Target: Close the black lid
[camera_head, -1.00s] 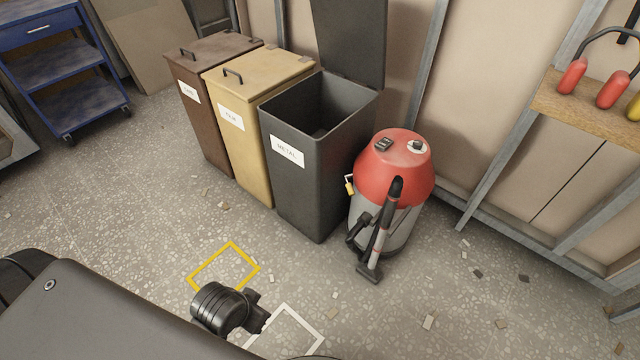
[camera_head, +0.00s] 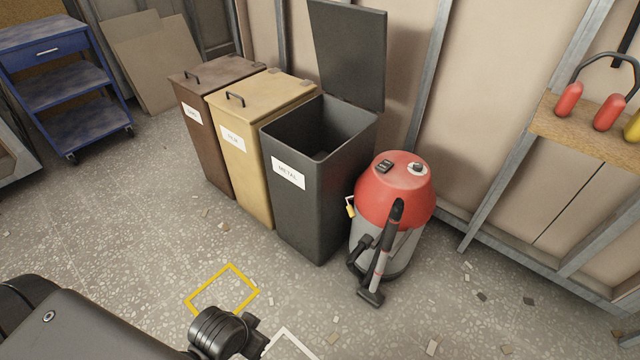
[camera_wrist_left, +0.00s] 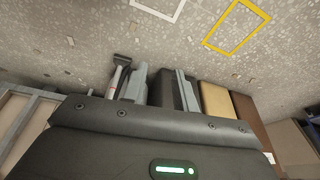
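The black lid (camera_head: 347,55) stands raised, almost upright, at the back edge of the black bin (camera_head: 316,190) labelled METAL. The bin's mouth is uncovered and its inside is dark. My left arm comes in at the lower left of the head view, with floor between it and the bin. In the left wrist view my left gripper (camera_wrist_left: 162,74) shows two grey fingers spread apart, with nothing between them. The black bin (camera_wrist_left: 166,98) shows beyond them; the lid cannot be made out there. My right gripper is in neither view.
A closed yellow bin (camera_head: 245,155) and a closed brown bin (camera_head: 203,140) stand left of the black bin. A red and grey vacuum (camera_head: 398,190) stands close on its right. A blue cart (camera_head: 72,95) is at the far left. The floor in front is mostly clear.

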